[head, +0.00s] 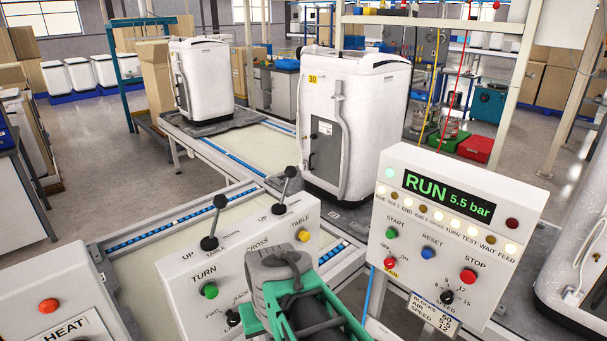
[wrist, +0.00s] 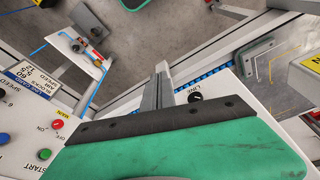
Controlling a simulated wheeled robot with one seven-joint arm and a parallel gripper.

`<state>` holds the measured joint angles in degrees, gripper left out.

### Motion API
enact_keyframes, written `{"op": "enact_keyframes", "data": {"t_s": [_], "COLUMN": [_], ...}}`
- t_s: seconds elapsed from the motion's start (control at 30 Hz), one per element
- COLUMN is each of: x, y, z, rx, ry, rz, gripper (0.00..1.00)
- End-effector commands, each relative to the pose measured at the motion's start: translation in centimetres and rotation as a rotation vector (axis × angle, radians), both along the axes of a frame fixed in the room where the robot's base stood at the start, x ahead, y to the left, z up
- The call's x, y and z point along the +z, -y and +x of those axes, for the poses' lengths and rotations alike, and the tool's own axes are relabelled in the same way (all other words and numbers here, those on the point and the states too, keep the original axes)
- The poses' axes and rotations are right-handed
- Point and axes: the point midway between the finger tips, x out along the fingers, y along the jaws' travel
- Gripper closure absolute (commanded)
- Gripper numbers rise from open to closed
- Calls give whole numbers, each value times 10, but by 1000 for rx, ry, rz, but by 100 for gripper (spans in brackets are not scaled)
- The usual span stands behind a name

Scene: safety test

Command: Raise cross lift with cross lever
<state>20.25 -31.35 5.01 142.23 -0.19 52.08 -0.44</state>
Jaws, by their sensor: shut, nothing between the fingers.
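The white lever panel (head: 180,285) stands in front of me with two black-knobbed levers. The left lever (head: 215,222) and the right lever (head: 285,192) both stand up from its top, near UP and DOWN labels. The word CROSS is printed between them, near the right one; I cannot tell for certain which lever it marks. My gripper (head: 283,262) is over the right part of this panel, apart from both levers. In the wrist view, its fingers (wrist: 162,75) are shut and empty above a LINE knob (wrist: 196,96). I cannot tell the cross lift's height among the conveyor parts.
A RUN 5.5 bar panel (head: 455,235) stands close on the right. A HEAT panel (head: 60,310) is at the lower left. A white cabinet-like unit (head: 385,110) stands on the conveyor behind the levers, another (head: 205,75) farther back. Blue rollers (head: 180,221) edge the conveyor.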

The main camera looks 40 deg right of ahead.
Motion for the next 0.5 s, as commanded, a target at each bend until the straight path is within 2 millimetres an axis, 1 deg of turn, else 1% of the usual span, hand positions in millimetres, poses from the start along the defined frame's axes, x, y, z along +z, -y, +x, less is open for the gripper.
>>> {"op": "enact_keyframes", "data": {"t_s": [0.03, 0.1, 0.2, 0.27, 0.33, 0.37, 0.4, 0.47, 0.5], "x": [-13, -27, -44, -52, -60, -62, -63, -60, -52], "y": [32, 68, 111, 133, 159, 171, 187, 216, 234], "z": [-16, -36, -58, -66, -69, -68, -64, -52, -39], "rx": [-127, -272, -438, -514, -588, -618, -653, -705, -732], "ry": [-37, -70, -77, -55, -4, 30, 84, 201, 294], "rz": [21, 60, 125, 161, 203, 219, 240, 273, 294], "gripper": [100, 100, 100, 100, 100, 100, 100, 100, 100]}}
